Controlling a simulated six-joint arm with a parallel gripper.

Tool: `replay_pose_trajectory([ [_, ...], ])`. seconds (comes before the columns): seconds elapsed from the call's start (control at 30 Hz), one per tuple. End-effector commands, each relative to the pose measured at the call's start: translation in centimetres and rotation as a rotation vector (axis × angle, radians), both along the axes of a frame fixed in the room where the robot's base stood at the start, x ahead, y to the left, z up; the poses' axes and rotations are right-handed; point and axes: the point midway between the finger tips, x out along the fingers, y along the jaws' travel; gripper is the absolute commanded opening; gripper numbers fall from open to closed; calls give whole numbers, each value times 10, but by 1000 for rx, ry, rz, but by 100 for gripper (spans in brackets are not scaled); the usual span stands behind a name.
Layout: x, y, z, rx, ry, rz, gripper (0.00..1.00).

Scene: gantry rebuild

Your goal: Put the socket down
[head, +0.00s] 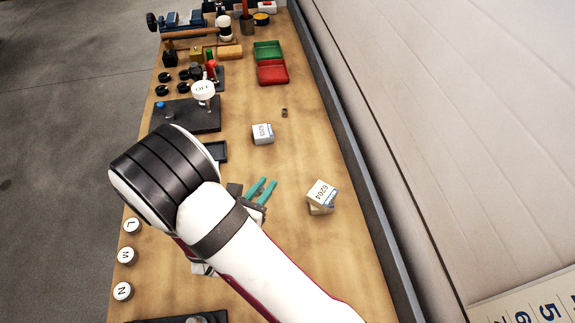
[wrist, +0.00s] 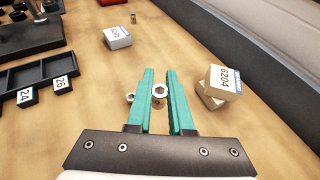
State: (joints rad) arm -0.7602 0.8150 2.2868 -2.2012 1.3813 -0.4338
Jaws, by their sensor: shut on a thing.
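My gripper (head: 262,186) is over the middle of the bench, with teal fingers. In the wrist view the gripper (wrist: 163,82) is shut on a small metal socket (wrist: 160,90), whose hexagonal opening faces the camera. The gap between socket and wood cannot be judged. A second small metal piece (wrist: 130,97), which looks like another socket, shows just outside the left finger, partly hidden by it. The held socket cannot be made out in the head view.
A stack of boxes marked 6204 (head: 321,196) stands right of the fingers. A white box (head: 263,134) and a small metal part (head: 284,112) lie farther back. A dark tray with tabs 24 and 26 (wrist: 38,72) is at left. Bare wood (wrist: 185,45) lies ahead.

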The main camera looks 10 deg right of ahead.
Motion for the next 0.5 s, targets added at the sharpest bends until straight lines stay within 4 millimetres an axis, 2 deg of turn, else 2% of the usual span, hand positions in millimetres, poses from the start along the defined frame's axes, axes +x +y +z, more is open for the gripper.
replay_pose_trajectory([
  [0.13,68,-12,-13,2,-5,-46,0],
  [0.23,120,-33,-15,2,-5,-67,0],
  [0.4,202,-93,-5,0,-3,-88,0],
  [0.5,234,-128,5,-1,-1,-95,0],
])
